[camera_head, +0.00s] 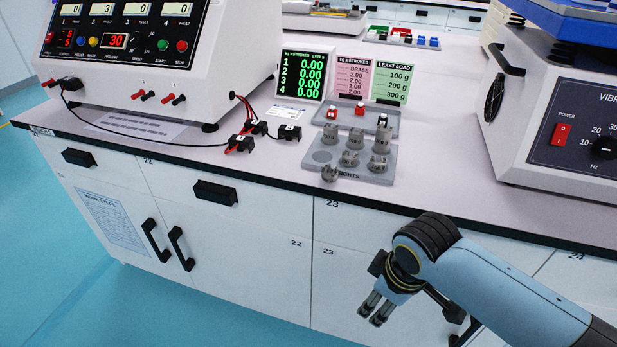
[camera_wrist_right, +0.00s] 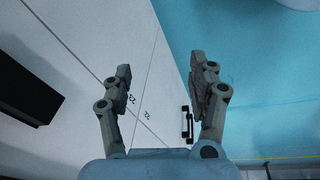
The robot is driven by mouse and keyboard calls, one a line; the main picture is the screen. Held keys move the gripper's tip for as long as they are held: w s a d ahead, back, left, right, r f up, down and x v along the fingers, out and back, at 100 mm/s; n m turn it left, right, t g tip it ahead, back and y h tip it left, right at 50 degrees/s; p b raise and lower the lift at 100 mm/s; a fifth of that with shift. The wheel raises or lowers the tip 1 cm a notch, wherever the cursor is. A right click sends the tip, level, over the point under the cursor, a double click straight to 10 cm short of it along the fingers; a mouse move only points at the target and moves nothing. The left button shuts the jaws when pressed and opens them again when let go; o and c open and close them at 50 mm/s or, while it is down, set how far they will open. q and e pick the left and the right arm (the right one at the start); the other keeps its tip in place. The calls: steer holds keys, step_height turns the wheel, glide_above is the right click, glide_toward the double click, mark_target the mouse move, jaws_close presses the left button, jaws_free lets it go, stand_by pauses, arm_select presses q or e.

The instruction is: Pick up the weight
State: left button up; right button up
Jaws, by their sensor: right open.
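Several grey metal weights (camera_head: 349,158) stand on a grey tray (camera_head: 381,176) marked with "weights" lettering, near the counter's front edge in the head view. My right gripper (camera_head: 369,313) hangs in front of the cabinet doors, below and to the right of the tray, apart from the weights. In the right wrist view it (camera_wrist_right: 163,85) is open, with nothing between its fingers. My left gripper is not in view.
A control box (camera_head: 130,70) with black cables (camera_head: 264,130) stands left of the tray. A vibration machine (camera_head: 560,110) stands on the right. Small display cards (camera_head: 303,75) stand behind the tray. The counter edge (camera_head: 440,205) lies between my gripper and the weights.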

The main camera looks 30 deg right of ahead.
steer(key=w+r+n, duration=0.4)
steer(key=w+r, duration=0.1)
steer(key=r, duration=0.2)
step_height(320, 180, up, 19)
steer(key=n+g+y, duration=0.1)
steer(key=n+y, duration=0.1)
steer(key=n, duration=1.3)
glide_above(332, 166)
steer(key=s, duration=0.3)
steer(key=f, duration=0.1)
steer(key=f+b, duration=0.2)
steer(key=shift+w+a+f, duration=0.15)
steer(key=shift+w+a, duration=0.2)
steer(key=shift+a, duration=0.05)
steer(key=f, duration=0.4)
steer(key=a+f+b, duration=0.1)
steer(key=f, duration=0.1)
steer(key=shift+w+f, duration=0.1)
steer(key=shift+f, duration=0.3)
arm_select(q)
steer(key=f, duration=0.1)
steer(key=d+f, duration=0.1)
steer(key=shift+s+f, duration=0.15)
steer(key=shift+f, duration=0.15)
arm_select(e)
jaws_close()
